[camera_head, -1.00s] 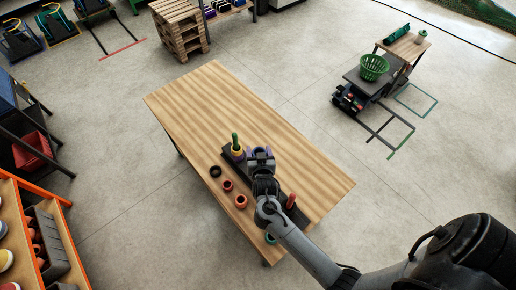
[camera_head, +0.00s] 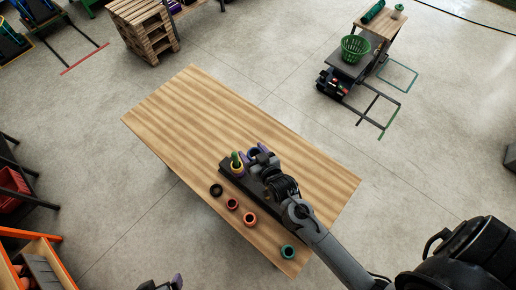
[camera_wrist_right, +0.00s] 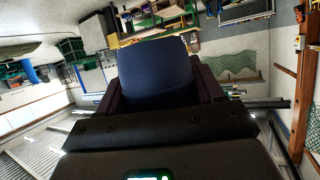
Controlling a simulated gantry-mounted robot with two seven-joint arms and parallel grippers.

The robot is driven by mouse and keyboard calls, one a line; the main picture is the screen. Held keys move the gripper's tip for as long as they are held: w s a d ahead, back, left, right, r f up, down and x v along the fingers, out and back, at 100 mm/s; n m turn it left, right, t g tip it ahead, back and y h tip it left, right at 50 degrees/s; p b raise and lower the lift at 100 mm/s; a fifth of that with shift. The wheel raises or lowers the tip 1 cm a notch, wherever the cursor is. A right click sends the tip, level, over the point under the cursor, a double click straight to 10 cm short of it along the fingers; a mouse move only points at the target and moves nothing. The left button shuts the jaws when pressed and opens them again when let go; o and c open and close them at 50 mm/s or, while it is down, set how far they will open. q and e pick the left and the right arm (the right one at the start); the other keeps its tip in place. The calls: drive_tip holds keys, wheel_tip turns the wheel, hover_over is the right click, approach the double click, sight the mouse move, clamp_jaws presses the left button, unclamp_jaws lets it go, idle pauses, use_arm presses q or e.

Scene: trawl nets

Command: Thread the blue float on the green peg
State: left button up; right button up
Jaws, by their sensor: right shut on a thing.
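The green peg (camera_head: 235,158) stands upright at the left end of a dark rack on the table, with a yellow ring (camera_head: 237,170) around its lower part. My right gripper (camera_head: 256,153) is just right of the green peg, its purple fingers close to it. In the right wrist view it is shut on the dark blue float (camera_wrist_right: 155,72), which fills the space between the fingers. The float is hard to make out in the head view, and I cannot see its hole. Only the tip of my left gripper (camera_head: 162,284) shows at the bottom edge, away from the table.
Along the table's (camera_head: 190,110) front edge lie a black ring (camera_head: 217,190), two red rings (camera_head: 232,204) (camera_head: 249,218) and a teal ring (camera_head: 288,251). My arm covers the right part of the rack (camera_head: 229,170). The table's far left is clear.

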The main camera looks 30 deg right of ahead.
drive_tip(key=w+a+f, duration=0.1)
drive_tip(key=w+f, duration=0.2)
drive_tip(key=w, duration=0.2)
drive_tip(key=r+p, duration=0.1)
hover_over(234, 154)
drive_tip(key=shift+w+d+r+m+h, duration=0.1)
drive_tip(key=shift+w+d+m+h, duration=0.3)
use_arm(q)
wheel_tip(234, 154, down, 8)
drive_tip(key=b, duration=0.8)
drive_tip(key=shift+s+b, duration=0.35)
use_arm(e)
drive_tip(key=shift+w+a+f, duration=0.1)
drive_tip(key=shift+w+f, duration=0.1)
drive_tip(key=shift+f, duration=1.5)
drive_tip(key=shift+w+a+f, duration=0.1)
drive_tip(key=shift+w+f, duration=0.05)
drive_tip(key=shift+f, duration=1.5)
drive_tip(key=shift+w+f, duration=0.2)
drive_tip(key=shift+f, duration=1.5)
use_arm(q)
drive_tip(key=shift+d+r, duration=0.1)
use_arm(e)
drive_tip(key=o, duration=1.1)
drive_tip(key=shift+o, duration=0.5)
